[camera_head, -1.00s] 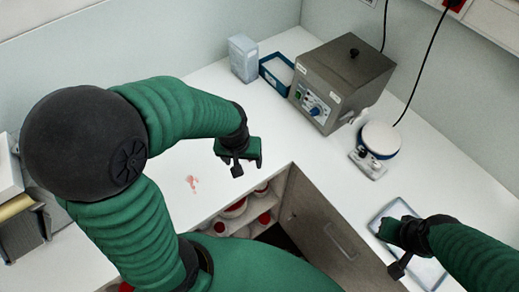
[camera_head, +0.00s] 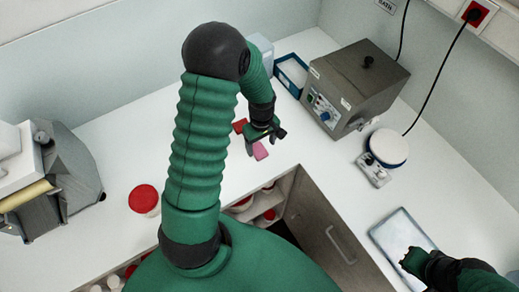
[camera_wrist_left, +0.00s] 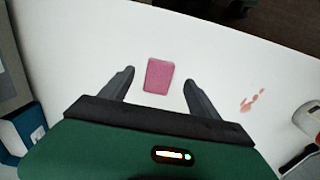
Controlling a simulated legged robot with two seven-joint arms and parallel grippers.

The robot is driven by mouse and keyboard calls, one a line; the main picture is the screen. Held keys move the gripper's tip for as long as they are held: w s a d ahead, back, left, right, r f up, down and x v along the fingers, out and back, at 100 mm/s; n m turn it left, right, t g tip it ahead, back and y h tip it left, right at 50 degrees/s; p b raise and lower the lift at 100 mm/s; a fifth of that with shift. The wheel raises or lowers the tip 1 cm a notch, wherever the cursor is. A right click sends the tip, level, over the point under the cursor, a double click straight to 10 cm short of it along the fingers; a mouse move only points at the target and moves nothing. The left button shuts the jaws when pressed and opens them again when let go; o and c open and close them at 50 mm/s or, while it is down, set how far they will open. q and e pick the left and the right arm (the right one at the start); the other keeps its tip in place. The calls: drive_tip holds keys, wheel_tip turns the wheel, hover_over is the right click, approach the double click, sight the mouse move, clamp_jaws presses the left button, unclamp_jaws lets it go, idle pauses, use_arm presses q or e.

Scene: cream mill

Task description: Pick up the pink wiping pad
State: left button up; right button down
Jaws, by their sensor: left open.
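The pink wiping pad (camera_head: 260,151) lies on the white counter near its front edge in the head view, just below my left gripper (camera_head: 266,134). In the left wrist view the pad (camera_wrist_left: 160,76) lies flat between the two spread fingertips of my left gripper (camera_wrist_left: 159,78), with white counter showing on both sides. The gripper is open and empty. My right gripper (camera_head: 411,260) is over the shallow tray at the lower right; its fingers are too small and dark to read.
A red smear (camera_wrist_left: 253,100) marks the counter beside the pad. A grey bath (camera_head: 355,85), a blue bin (camera_head: 291,75) and a round-topped white device (camera_head: 387,147) stand to the right. A red-lidded jar (camera_head: 145,199) stands left. The tray (camera_head: 402,232) lies lower right. An open cupboard door (camera_head: 325,222) is below.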

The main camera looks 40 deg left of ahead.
sight(261, 152)
use_arm(q)
wheel_tip(261, 152, down, 4)
drive_tip(key=shift+p, duration=0.6)
drive_tip(key=shift+w+a+f, duration=0.1)
drive_tip(key=shift+f, duration=0.25)
drive_tip(key=c, duration=1.5)
drive_tip(key=shift+r, duration=0.55)
drive_tip(key=shift+c, duration=0.2)
wheel_tip(261, 152, up, 2)
drive_tip(key=shift+r+b, duration=0.1)
drive_tip(key=shift+b, duration=0.5)
drive_tip(key=s+d+r+p, duration=0.2)
drive_tip(key=s+d+p, duration=0.1)
drive_tip(key=s+d, duration=0.7)
drive_tip(key=s, duration=0.2)
drive_tip(key=shift+s, duration=0.3)
drive_tip(key=shift+f, duration=0.1)
